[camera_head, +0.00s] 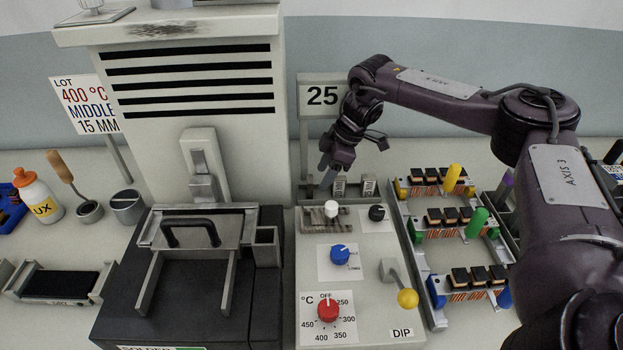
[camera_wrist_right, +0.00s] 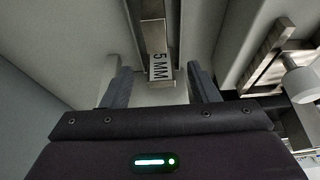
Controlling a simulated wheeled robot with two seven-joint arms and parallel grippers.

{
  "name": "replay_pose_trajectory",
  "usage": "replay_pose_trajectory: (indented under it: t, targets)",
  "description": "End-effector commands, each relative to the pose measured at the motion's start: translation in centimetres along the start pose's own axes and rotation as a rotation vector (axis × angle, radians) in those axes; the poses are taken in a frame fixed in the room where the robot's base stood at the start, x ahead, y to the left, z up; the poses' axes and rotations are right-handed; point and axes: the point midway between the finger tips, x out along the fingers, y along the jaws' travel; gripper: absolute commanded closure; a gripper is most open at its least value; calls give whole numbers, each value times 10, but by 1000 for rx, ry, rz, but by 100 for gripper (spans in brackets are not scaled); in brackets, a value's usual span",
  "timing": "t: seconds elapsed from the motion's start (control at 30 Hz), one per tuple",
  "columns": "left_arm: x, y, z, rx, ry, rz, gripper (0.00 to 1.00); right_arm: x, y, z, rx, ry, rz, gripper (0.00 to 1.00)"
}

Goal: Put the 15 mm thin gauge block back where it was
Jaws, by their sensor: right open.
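My right gripper (camera_head: 328,168) is low over the back of the control panel, below the "25" sign. In the right wrist view its two fingers (camera_wrist_right: 161,86) are open. A small metal gauge block (camera_wrist_right: 161,67) marked "5 MM" shows between and just beyond the fingertips; I cannot tell whether a further digit is hidden. In the head view one labelled block (camera_head: 340,187) stands close to the gripper and a second (camera_head: 369,187) to its right. Their labels are too small to read surely. My left gripper is not in view.
A white knob (camera_head: 331,209) and a black knob (camera_head: 377,212) are just in front of the blocks. The "25" sign (camera_head: 322,96) stands behind.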

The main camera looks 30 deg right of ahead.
Motion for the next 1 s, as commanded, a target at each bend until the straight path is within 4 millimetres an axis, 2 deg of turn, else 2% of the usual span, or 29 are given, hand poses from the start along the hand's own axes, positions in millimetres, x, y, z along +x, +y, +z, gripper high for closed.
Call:
replay_pose_trajectory:
  t: [0.03, 0.2, 0.4, 0.6, 1.0]
  targets:
    - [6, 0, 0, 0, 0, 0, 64, -3, 1, 15, 6, 2, 2, 46]
    - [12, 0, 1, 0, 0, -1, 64, -18, 0, 50, 3, 2, 1, 46]
    - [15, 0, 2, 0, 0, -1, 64, -30, 0, 77, 0, 2, 1, 46]
    - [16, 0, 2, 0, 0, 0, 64, -35, 0, 86, -1, 1, -1, 46]
    - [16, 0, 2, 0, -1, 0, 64, -35, 0, 86, -2, 1, -1, 46]
